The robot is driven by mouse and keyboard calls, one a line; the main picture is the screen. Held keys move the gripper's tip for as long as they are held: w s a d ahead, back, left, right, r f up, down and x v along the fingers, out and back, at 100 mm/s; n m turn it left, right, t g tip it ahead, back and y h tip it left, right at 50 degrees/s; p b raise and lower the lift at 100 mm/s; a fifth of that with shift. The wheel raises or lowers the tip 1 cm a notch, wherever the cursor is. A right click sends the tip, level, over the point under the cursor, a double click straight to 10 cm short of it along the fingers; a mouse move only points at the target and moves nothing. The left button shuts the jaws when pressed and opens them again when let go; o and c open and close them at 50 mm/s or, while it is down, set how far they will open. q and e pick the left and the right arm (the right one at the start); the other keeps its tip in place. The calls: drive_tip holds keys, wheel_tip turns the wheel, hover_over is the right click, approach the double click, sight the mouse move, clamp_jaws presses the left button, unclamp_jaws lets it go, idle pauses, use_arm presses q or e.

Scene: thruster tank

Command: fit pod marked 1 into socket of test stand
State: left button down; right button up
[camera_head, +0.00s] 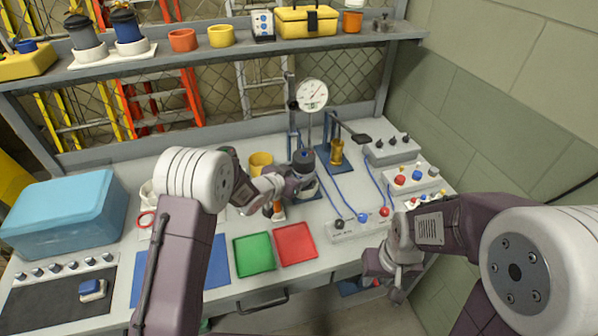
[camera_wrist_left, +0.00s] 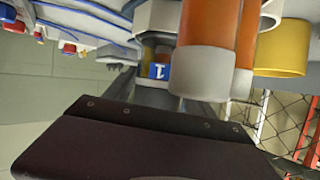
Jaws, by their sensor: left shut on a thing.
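My left gripper (camera_head: 300,175) is at the middle back of the bench, shut on a dark pod with a blue band (camera_head: 303,158). In the left wrist view, a blue label reading 1 (camera_wrist_left: 158,71) shows on the pod, between the fingers. The test stand, with a round gauge (camera_head: 312,95) on a post, rises just behind the held pod. The gripper and pod hide the stand's socket, so I cannot tell whether the pod touches it. My right gripper (camera_head: 387,276) hangs at the bench's front right, with nothing visible in it; its jaws are unclear.
A yellow cup (camera_head: 261,160) and orange-handled items (camera_head: 278,209) are close to the left gripper. Green (camera_head: 254,254) and red (camera_head: 296,243) trays lie in front. A terminal box with blue cables (camera_head: 352,229) is at right. A shelf (camera_head: 180,60) overhangs behind.

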use_arm(q)
drive_tip(key=shift+f, duration=0.15)
idle(0.3)
drive_tip(key=shift+f+b, duration=0.6)
drive_tip(key=shift+b, duration=0.05)
drive_tip(key=shift+r, duration=0.1)
drive_tip(key=shift+c, duration=1.2)
unclamp_jaws()
drive_tip(key=v, duration=0.9)
